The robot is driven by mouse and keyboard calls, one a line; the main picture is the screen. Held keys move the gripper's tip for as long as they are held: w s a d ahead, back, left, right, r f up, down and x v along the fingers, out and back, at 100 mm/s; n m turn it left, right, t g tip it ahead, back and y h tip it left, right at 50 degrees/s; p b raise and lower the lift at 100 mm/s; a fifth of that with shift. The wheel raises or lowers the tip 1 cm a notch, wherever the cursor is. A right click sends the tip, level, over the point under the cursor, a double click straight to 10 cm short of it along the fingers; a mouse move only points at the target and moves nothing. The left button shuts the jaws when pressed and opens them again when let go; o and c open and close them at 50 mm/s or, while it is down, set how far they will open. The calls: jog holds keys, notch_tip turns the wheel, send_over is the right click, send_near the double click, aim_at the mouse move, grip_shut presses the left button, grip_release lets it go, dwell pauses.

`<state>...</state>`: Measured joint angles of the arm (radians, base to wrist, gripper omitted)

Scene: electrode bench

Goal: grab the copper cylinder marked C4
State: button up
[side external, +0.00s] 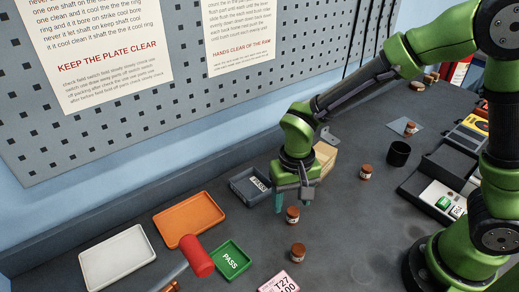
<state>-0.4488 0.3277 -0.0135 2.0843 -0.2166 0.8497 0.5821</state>
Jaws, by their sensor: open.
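Several short copper cylinders with pale labels stand on the dark bench. One cylinder (293,217) is just below my gripper, another (298,253) stands nearer the front, and a third (366,173) stands to the right. Another cylinder (410,129) is farther right on a grey-blue sheet, with others at the far right edge. The labels are too small to read, so I cannot tell which is C4. My gripper (292,205) points down with its teal fingertips apart and nothing visible between them. I cannot tell whether the fingers reach around the nearest cylinder.
A grey PASS bin (250,188), orange tray (190,222), white tray (121,258) and green PASS tray (228,266) lie left. A red-headed tool (197,257) is at the front. A wooden block (325,158) and black cup (398,153) stand right of my gripper.

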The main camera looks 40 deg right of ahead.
aim_at(293, 211)
jog(key=f, duration=0.4)
jog(key=shift+s+d+f, duration=0.15)
jog(key=shift+d, duration=0.2)
jog(key=shift+f, duration=0.55)
grip_shut()
